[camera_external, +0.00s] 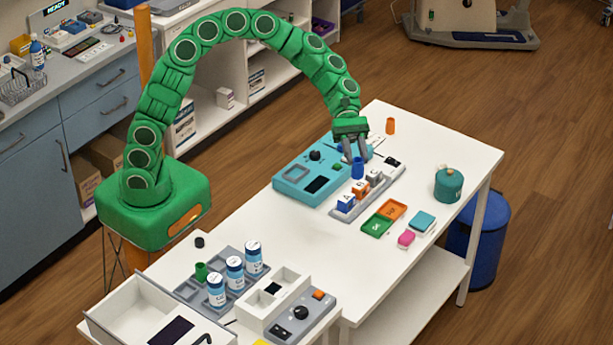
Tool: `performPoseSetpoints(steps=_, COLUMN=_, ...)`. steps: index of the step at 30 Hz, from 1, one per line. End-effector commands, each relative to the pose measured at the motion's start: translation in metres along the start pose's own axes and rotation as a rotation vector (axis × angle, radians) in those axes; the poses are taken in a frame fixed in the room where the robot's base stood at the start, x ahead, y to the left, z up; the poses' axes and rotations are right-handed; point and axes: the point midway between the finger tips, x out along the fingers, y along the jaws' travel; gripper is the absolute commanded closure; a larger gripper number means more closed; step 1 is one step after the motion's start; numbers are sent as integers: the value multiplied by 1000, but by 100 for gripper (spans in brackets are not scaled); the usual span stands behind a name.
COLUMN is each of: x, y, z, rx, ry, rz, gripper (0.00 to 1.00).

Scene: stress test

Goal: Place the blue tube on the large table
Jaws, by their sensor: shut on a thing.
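The blue tube (358,168) is a short upright cylinder at the end of my green arm. My gripper (354,157) points down and is shut on the tube's upper part. The tube appears over the back part of a grey rack (345,213); whether it touches the rack or hangs just above it I cannot tell. The large white table (450,148) carries this rack. The fingers hide part of what lies behind them.
A teal device (293,184) stands left of the rack. White-labelled bottles (235,272) stand front left.

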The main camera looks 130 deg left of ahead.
Motion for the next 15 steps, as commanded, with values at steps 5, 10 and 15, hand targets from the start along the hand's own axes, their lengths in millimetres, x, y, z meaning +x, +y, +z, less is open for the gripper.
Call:
performPoseSetpoints(steps=5, x=-56, y=42, z=-28, rx=-43, ry=1, rz=102, gripper=97)
performPoseSetpoints(steps=10, x=-108, y=74, z=-55, rx=-80, ry=1, rz=192, gripper=97)
performPoseSetpoints(steps=15, x=-145, y=91, z=-73, rx=-105, ry=2, rz=254, gripper=97)
